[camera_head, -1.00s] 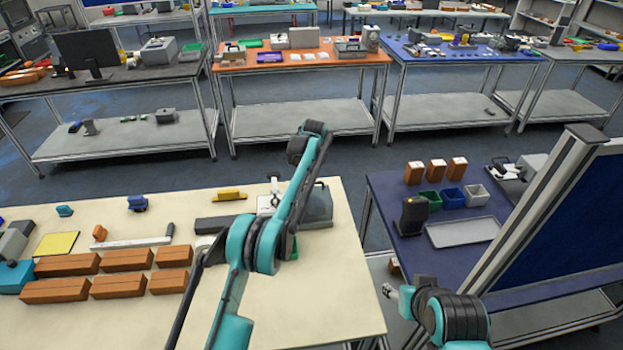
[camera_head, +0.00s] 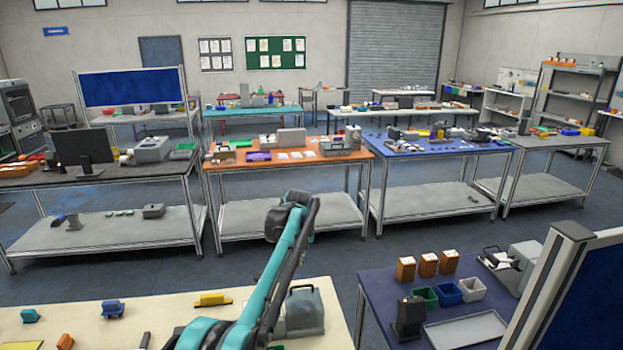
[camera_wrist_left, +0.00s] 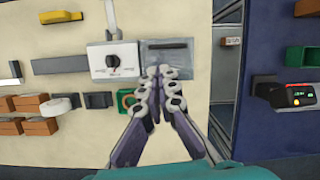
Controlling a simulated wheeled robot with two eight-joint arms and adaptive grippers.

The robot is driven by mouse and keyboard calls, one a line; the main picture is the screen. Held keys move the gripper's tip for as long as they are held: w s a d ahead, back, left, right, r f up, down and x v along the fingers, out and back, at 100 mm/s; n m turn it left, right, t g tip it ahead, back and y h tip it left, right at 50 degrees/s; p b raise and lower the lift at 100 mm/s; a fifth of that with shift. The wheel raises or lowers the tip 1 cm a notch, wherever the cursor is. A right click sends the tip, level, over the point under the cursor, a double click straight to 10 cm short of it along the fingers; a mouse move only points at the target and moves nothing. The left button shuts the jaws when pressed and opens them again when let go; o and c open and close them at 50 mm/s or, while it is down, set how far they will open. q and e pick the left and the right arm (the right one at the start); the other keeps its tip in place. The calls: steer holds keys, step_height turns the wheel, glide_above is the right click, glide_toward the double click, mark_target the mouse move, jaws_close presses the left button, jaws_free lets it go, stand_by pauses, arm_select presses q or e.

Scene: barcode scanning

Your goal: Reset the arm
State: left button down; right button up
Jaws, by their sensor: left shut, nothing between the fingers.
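My left arm reaches up over the cream table (camera_head: 165,318) in the head view. My right gripper is not in view.
The blue table (camera_head: 385,290) at right holds orange boxes (camera_head: 427,264), small bins (camera_head: 448,293), a dark scanner-like device (camera_head: 408,315) and a grey tray (camera_head: 465,332). A blue panel (camera_head: 575,290) stands at the right edge. Other workbenches (camera_head: 290,152) stand behind an open floor.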

arm_select(q)
steer(key=s+a+r+n+t+b, duration=0.1)
steer(key=s+a+n+b, duration=0.3)
steer(key=s+n, duration=0.55)
steer(key=s+a+r+n+t+b, duration=0.1)
steer(key=s+a+n+b, duration=0.35)
steer(key=s, duration=0.75)
steer(key=s+a+f+n+t+b, duration=0.1)
steer(key=s+a+f+n+b, duration=0.1)
steer(key=s+f+n, duration=0.6)
steer(key=s+a+f+n+b, duration=0.2)
steer(key=s+f+n, duration=0.6)
steer(key=s, duration=0.5)
steer(key=shift+s+f+n+t+h, duration=0.3)
steer(key=shift+s+f+n+t, duration=0.1)
steer(key=shift+n, duration=0.5)
